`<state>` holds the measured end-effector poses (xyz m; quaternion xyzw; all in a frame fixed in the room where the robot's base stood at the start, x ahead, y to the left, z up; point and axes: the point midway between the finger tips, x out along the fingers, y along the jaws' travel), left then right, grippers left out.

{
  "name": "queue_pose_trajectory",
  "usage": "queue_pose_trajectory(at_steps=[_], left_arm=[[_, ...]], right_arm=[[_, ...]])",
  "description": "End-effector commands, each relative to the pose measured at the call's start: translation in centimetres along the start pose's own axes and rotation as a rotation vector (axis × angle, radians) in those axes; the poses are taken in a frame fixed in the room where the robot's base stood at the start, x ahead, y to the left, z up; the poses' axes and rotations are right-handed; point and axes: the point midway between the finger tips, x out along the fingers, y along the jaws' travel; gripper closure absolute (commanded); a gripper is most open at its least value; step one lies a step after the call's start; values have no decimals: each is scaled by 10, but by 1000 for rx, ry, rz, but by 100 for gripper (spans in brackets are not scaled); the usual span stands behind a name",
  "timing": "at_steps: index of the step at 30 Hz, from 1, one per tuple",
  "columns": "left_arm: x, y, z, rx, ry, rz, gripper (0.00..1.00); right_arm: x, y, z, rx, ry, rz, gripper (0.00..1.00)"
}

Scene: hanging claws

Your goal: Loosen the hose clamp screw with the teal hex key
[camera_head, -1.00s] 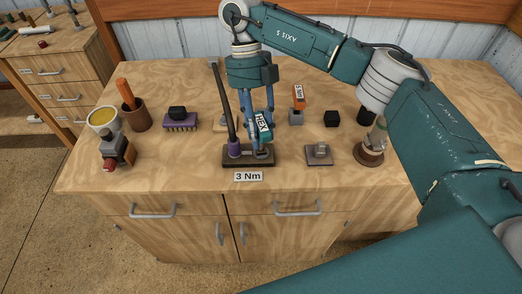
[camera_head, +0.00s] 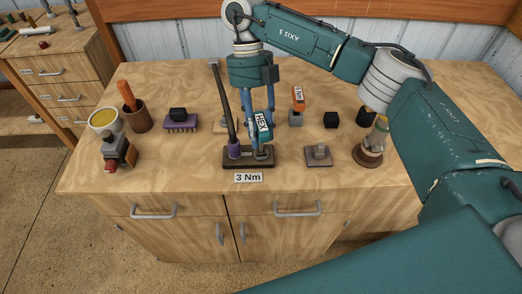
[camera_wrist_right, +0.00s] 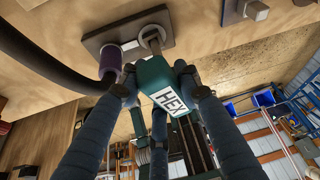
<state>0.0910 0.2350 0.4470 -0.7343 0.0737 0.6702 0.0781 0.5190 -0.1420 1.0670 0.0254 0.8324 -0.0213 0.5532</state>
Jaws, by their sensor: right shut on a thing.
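The teal hex key (camera_head: 264,130) carries a white HEX label and is held upright in my right gripper (camera_head: 258,128). The right wrist view shows the teal handle (camera_wrist_right: 164,82) between the fingers, with its tip end at a grey metal fitting (camera_wrist_right: 152,36) on the dark plate. That fitting, apparently the hose clamp (camera_head: 262,154), sits on a dark base (camera_head: 234,163) beside a purple collar (camera_head: 234,150) with a dark hose (camera_head: 223,100) rising from it. Whether the key tip is seated in the screw is hidden. My left gripper does not show.
A "3 Nm" label (camera_head: 248,178) is at the table's front edge. A purple brush (camera_head: 181,121) and brown cup (camera_head: 136,118) are left.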

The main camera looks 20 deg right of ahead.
Motion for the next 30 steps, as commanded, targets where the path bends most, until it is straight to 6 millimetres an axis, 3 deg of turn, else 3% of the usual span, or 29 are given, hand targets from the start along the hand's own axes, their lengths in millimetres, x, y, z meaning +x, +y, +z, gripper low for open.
queue_pose_trajectory(at_steps=[18, 30], left_arm=[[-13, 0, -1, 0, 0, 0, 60], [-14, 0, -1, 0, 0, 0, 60]], right_arm=[[-20, 0, -8, 0, -2, 0, 100], [-21, 0, -8, 0, -2, 0, 100]])
